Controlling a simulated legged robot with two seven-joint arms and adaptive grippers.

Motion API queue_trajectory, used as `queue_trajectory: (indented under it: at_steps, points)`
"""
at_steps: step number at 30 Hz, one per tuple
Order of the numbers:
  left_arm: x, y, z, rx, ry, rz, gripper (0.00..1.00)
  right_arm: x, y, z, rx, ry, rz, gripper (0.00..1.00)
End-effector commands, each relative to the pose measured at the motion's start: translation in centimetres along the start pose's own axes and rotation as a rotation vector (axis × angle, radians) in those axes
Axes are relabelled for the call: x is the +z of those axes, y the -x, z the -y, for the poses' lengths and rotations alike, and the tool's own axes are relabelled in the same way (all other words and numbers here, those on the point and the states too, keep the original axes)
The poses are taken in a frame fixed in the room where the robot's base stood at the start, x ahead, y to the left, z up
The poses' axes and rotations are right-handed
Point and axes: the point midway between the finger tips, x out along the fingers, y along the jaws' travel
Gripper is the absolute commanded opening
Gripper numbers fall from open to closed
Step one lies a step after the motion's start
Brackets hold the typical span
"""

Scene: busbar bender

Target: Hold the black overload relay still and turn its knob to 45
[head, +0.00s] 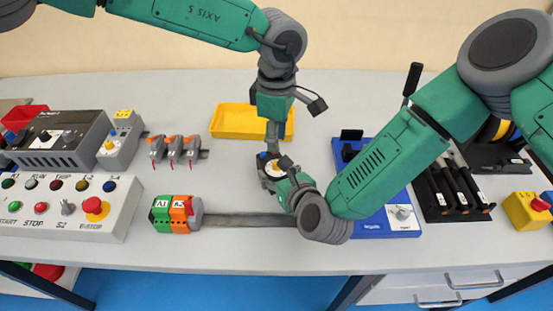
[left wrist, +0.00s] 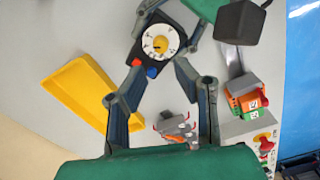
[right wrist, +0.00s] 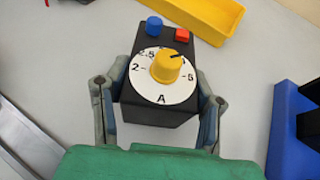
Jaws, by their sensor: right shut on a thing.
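The black overload relay (head: 263,171) has a white dial, a yellow knob and a blue and a red button. In the right wrist view the relay (right wrist: 152,107) lies between the fingers of my right gripper (right wrist: 158,95), which is shut on its sides. The yellow knob (right wrist: 167,66) has a dark mark pointing to the upper right of the dial. My left gripper (head: 273,143) is above the relay's far end. In the left wrist view its fingertips (left wrist: 158,66) are apart, one on each side of the relay's button end. Whether they touch the relay cannot be told.
A yellow tray (head: 220,124) lies behind the relay. A metal rail (head: 245,220) with orange and green terminal blocks (head: 172,214) is in front. A blue-based device (head: 402,192) stands to the right, partly behind my right arm. A control box (head: 50,205) is at the left.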

Motion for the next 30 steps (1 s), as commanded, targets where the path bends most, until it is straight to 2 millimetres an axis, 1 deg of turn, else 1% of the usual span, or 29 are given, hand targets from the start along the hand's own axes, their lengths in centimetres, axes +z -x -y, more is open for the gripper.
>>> queue_trajectory:
  at_steps: [1,3,6,10,15,23,24,26,27,30]
  points:
    - [0.0,-1.2,0.1,-0.003,-0.001,-0.002,0.26,0.1,0.0,0.0,0.0,0.0,0.002,0.11]
    - [0.0,-2.6,0.1,-0.002,-0.001,-0.002,0.26,0.1,0.0,0.0,0.0,0.0,0.002,0.11]
    - [0.0,-4.4,0.0,0.0,-0.001,-0.002,0.26,0.1,0.0,0.0,0.0,0.0,0.002,0.11]
    - [0.0,-6.1,0.0,0.001,-0.001,-0.001,0.26,0.1,0.0,0.0,0.0,0.0,0.002,0.11]
    - [0.0,-7.2,0.0,0.002,-0.001,-0.002,0.26,0.1,0.0,0.0,0.0,0.0,0.002,0.11]
    - [0.0,-7.3,0.0,0.003,-0.001,-0.001,0.26,0.1,0.0,0.0,0.0,0.0,0.002,0.11]
    - [0.0,-7.3,0.0,0.003,-0.001,-0.001,0.23,0.1,0.0,0.0,0.0,0.0,0.002,0.11]
    - [0.0,-7.3,0.0,0.002,-0.001,-0.001,0.01,0.1,0.0,0.0,0.0,0.0,0.002,0.11]
    - [0.0,-7.3,0.0,0.003,-0.001,-0.001,0.0,0.1,0.0,0.0,0.0,0.0,0.002,0.11]
    - [0.0,-7.3,-0.1,0.003,0.0,-0.001,0.0,0.1,0.0,0.0,0.001,0.0,0.002,0.11]
